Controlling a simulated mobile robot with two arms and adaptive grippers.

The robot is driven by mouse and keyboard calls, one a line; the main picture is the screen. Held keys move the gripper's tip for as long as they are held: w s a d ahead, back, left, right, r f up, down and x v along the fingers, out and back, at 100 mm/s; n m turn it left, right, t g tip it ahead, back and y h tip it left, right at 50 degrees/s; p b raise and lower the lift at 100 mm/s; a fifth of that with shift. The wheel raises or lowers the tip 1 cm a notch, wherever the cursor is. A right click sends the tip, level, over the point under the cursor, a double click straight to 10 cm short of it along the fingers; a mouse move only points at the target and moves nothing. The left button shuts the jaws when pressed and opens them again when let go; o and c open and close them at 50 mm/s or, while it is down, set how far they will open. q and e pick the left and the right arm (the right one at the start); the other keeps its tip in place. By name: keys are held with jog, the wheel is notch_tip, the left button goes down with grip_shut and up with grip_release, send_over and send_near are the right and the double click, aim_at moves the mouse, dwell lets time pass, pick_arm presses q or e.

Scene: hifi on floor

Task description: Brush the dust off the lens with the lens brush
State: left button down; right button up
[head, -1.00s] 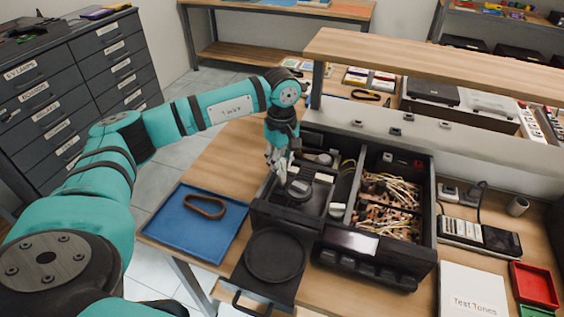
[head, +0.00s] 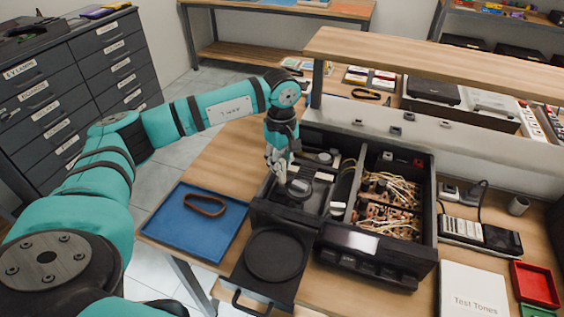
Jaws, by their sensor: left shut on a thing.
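The hi-fi unit (head: 352,240) stands on the bench with its top off. Its drawer (head: 250,290) sticks out at the front, with a round black recess. The disc mechanism is in the left bay, with a dark round part (head: 299,188) on it. The lens is too small to make out. My left gripper (head: 280,174) points down over the left bay, just left of and behind that round part. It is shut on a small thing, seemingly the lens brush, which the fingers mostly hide. I cannot tell whether it touches the mechanism. My right gripper is not in view.
A blue tray (head: 180,235) with a brown belt (head: 205,204) lies left of the unit. A raised shelf (head: 430,65) stands behind it. To the right are a power strip (head: 478,236), a Test Tones booklet (head: 470,290) and a red bin (head: 536,284).

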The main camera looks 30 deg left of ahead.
pick_arm(q)
jog(key=shift+s+d, duration=0.2)
jog(key=shift+s, duration=0.55)
jog(key=shift+r, duration=0.2)
dwell(0.4)
jog(key=shift+w, duration=0.15)
dwell(0.3)
jog(key=shift+f+b, duration=0.2)
jog(key=shift+b, duration=0.1)
dwell(0.8)
jog(key=shift+w+a+b, duration=0.25)
jog(key=shift+w+b, duration=0.05)
jog(key=shift+w, duration=0.55)
jog(key=shift+r, duration=0.25)
dwell(0.8)
notch_tip(320, 180, up, 12)
jog(key=p, duration=0.7)
jog(key=shift+p, duration=0.3)
dwell(0.5)
